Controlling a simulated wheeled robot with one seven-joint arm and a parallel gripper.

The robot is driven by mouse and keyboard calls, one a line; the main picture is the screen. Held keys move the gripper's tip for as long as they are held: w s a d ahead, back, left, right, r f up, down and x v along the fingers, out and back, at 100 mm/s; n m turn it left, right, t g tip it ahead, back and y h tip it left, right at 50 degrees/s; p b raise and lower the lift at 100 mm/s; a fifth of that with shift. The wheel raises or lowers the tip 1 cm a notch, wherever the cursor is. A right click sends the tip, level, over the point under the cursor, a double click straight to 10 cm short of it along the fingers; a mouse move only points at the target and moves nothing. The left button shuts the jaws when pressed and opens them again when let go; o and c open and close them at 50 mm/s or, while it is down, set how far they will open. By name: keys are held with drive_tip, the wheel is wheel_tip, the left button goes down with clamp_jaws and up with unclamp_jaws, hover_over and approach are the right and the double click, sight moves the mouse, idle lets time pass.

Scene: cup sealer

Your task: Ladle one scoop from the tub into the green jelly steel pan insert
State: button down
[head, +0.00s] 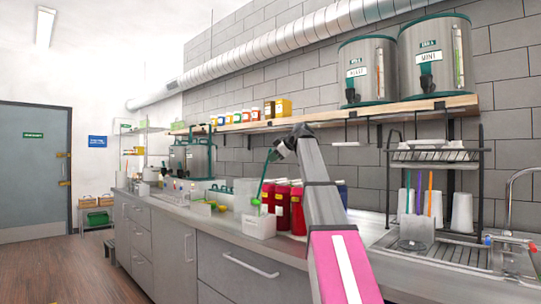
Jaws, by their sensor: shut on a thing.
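My gripper (273,155) is shut on a green-handled ladle (263,182), above the counter near the middle of the head view. The ladle hangs tilted, its lower end down and slightly left. That green lower end is at or just above the white open container (260,226) on the counter; I cannot tell whether it is inside. A pale, translucent tub (244,190) stands right behind that container. I cannot make out the green jelly steel pan insert; small green and yellow items (221,207) lie farther left on the counter.
Red canisters (298,210) stand just right of the ladle, partly behind my arm. A wooden shelf (390,112) with large steel dispensers (436,58) hangs above. A drying rack (436,158) and sink are at right. Steel dispensers (190,160) stand farther left.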

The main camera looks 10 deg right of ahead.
drive_tip(key=s+d+f+n+t+y, duration=0.1)
drive_tip(key=s+f+t+y, duration=0.1)
drive_tip(key=s+f, duration=0.4)
drive_tip(key=s+d+f+n+t+y, duration=0.2)
drive_tip(key=s+f+t, duration=0.3)
drive_tip(key=f, duration=0.6)
drive_tip(key=shift+s, duration=1.05)
idle(0.3)
drive_tip(key=w+a+r+m+g+h, duration=0.1)
drive_tip(key=w+r+g, duration=0.1)
drive_tip(key=w+r, duration=0.35)
drive_tip(key=w+r+m+g+h, duration=0.1)
drive_tip(key=w+r+g+h, duration=0.15)
drive_tip(key=r, duration=0.55)
drive_tip(key=w+a+r+m+g+h, duration=0.1)
drive_tip(key=w+r+g, duration=0.3)
drive_tip(key=w, duration=0.6)
drive_tip(key=w+a+r+m+g+h, duration=0.1)
drive_tip(key=w+a+r+g, duration=0.3)
drive_tip(key=w, duration=0.5)
drive_tip(key=shift+w+r+m+h, duration=0.35)
drive_tip(key=shift+r+m, duration=0.05)
drive_tip(key=shift+r, duration=0.35)
drive_tip(key=shift+a+g, duration=0.1)
drive_tip(key=shift+g, duration=0.15)
